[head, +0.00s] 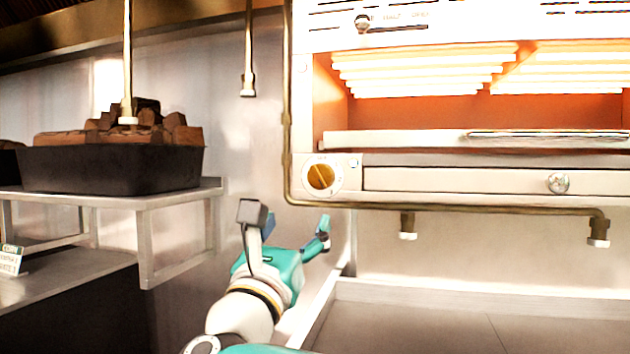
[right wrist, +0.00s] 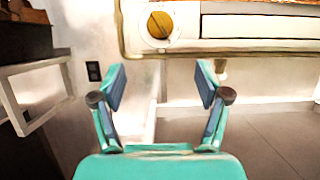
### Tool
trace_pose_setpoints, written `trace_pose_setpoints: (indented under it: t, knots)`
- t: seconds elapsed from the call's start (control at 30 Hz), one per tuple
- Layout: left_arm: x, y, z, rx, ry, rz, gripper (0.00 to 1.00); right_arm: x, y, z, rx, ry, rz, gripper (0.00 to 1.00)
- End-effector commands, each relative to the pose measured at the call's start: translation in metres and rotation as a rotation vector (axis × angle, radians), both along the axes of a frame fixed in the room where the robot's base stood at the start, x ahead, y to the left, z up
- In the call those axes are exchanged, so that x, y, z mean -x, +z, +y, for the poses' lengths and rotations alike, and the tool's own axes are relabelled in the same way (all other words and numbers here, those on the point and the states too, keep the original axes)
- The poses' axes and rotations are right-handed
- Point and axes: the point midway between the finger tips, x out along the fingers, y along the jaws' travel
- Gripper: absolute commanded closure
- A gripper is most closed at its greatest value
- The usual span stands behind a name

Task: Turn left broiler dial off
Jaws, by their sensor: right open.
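The left broiler dial (head: 320,176) is a round yellow-brown knob on a white disc, at the lower left corner of the broiler (head: 450,180). The broiler's heating bars (head: 420,68) glow orange-white. The dial also shows in the right wrist view (right wrist: 160,25), at the top, above and beyond the fingertips. My right gripper (head: 288,222) is open and empty, below and left of the dial and apart from it. In the right wrist view its two fingers (right wrist: 160,84) are spread wide. My left gripper is not in view.
A brass pipe (head: 288,120) runs down the broiler's left side and along under it, close to the dial. A black bin of wood chunks (head: 110,170) stands on a metal shelf (head: 180,196) at left. A steel counter (head: 470,325) lies below.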

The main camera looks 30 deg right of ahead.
Motion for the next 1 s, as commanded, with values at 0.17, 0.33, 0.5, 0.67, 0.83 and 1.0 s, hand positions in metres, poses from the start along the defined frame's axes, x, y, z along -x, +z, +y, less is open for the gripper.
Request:
trace_pose_setpoints:
  t: [0.17, 0.33, 0.5, 0.67, 0.83, 1.0]
  knots:
    - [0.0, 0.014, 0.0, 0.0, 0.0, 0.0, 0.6, -0.023, 0.017, -0.028, -0.002, -0.006, 0.001, 0.25]
    - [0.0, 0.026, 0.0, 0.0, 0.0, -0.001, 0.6, -0.044, 0.032, -0.056, -0.001, -0.01, 0.001, 0.25]
    - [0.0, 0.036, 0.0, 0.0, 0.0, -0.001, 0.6, -0.063, 0.044, -0.08, -0.001, -0.011, 0.001, 0.25]
    - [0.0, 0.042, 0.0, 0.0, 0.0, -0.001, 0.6, -0.075, 0.051, -0.094, -0.001, -0.01, 0.0, 0.25]
    - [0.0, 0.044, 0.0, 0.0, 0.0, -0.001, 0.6, -0.08, 0.053, -0.101, 0.0, -0.009, 0.0, 0.25]
    - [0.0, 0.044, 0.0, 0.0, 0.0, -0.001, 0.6, -0.081, 0.053, -0.101, 0.0, -0.009, 0.0, 0.25]
